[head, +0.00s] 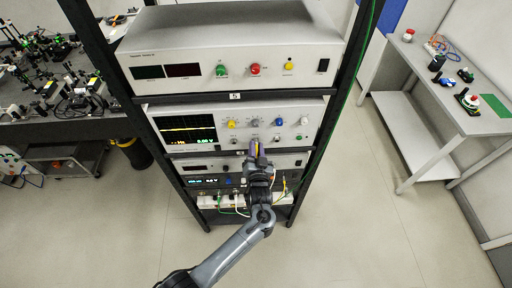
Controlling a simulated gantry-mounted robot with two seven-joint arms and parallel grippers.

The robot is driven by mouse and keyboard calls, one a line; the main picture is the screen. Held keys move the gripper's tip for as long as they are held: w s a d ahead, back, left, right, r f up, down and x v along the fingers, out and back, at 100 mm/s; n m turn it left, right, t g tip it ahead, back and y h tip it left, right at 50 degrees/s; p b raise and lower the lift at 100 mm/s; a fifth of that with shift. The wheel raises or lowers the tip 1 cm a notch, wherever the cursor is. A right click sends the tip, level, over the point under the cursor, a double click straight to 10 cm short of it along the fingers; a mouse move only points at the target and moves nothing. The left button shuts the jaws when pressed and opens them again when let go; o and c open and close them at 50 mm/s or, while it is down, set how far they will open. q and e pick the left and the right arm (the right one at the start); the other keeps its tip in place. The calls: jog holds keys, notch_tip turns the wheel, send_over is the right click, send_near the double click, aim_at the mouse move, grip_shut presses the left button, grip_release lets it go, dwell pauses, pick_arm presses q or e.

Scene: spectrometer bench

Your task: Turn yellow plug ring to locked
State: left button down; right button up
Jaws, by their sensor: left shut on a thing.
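My left gripper (254,145) reaches up from the bottom of the head view to the lower front of the oscilloscope (187,130), the unit with the lit screen. It is shut on a small yellowish piece that I take for the yellow plug ring (253,151). The gripper hides most of it, so I cannot tell how far the ring is turned. My right gripper is not in view.
The rack's dark posts (336,100) stand on both sides of the stacked instruments. Cables (284,186) hang lower in the rack. A side table (440,95) stands right; floor between is clear.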

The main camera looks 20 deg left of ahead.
pick_arm(q)
jog(key=m+p, duration=0.1)
jog(key=m, duration=0.3)
jog(key=shift+m, duration=0.3)
jog(key=shift+m+p, duration=0.7)
jog(key=shift+m, duration=1)
jog(key=c, duration=0.9)
grip_release()
jog(key=shift+c, duration=0.2)
jog(key=shift+s+d, duration=0.1)
jog(key=b+v, duration=0.1)
jog(key=v, duration=0.9)
jog(key=shift+s, duration=0.25)
jog(key=shift+d, duration=0.1)
